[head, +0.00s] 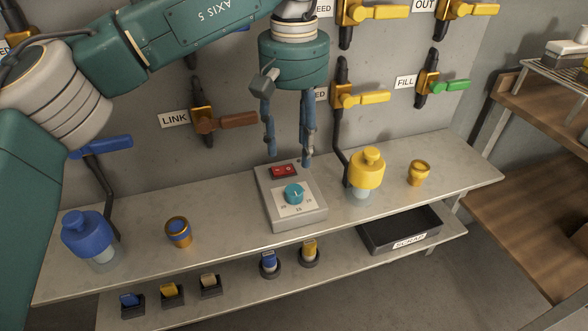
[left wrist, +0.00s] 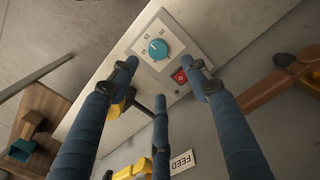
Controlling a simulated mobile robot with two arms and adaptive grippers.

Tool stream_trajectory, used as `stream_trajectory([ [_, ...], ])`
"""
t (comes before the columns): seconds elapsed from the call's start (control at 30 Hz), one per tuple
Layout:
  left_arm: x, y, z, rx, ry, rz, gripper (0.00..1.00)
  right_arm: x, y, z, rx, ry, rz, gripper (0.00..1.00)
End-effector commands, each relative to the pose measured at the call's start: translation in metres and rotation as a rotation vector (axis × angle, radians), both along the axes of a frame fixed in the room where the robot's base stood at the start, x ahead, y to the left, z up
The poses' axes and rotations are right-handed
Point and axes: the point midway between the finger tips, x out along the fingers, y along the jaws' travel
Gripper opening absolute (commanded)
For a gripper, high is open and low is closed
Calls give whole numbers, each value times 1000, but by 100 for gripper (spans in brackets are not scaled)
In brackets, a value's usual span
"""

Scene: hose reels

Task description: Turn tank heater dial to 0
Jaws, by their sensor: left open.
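The tank heater is a grey box (head: 291,197) on the bench, with a teal dial (head: 294,194) on a white scale plate and a red switch (head: 284,171) behind it. In the left wrist view the dial (left wrist: 157,49) sits beyond the fingertips, and the red switch (left wrist: 180,76) is close to one finger. My left gripper (head: 290,158) is open and empty, pointing down above the back of the box, apart from the dial. My right gripper is not in view.
A yellow-capped bottle (head: 367,168) stands right of the box, and a small yellow cup (head: 418,173) beyond it. A blue-capped bottle (head: 87,234) and a banded cup (head: 179,232) stand left. Valves with a brown handle (head: 226,121) and yellow handle (head: 363,98) line the wall. A scrap tray (head: 400,228) sits below.

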Motion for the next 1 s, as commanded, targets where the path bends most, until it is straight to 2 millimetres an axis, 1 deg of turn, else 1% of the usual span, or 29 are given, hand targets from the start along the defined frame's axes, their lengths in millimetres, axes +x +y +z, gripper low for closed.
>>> stream_trajectory([
  [0.17, -1, 1, -27, 1, 4, 0, 48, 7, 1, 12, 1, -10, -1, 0],
  [0.4, -1, 0, -73, 0, 4, 1, 48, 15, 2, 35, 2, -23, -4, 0],
  [0.5, -1, 0, -88, 0, 4, 0, 48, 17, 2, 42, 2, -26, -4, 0],
  [0.6, -1, 0, -98, -1, 2, 0, 48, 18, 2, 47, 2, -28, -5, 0],
  [0.7, -1, 0, -103, -1, 2, 1, 48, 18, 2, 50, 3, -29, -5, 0],
  [1.0, -1, 0, -106, -1, 1, 1, 48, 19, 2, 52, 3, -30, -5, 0],
])
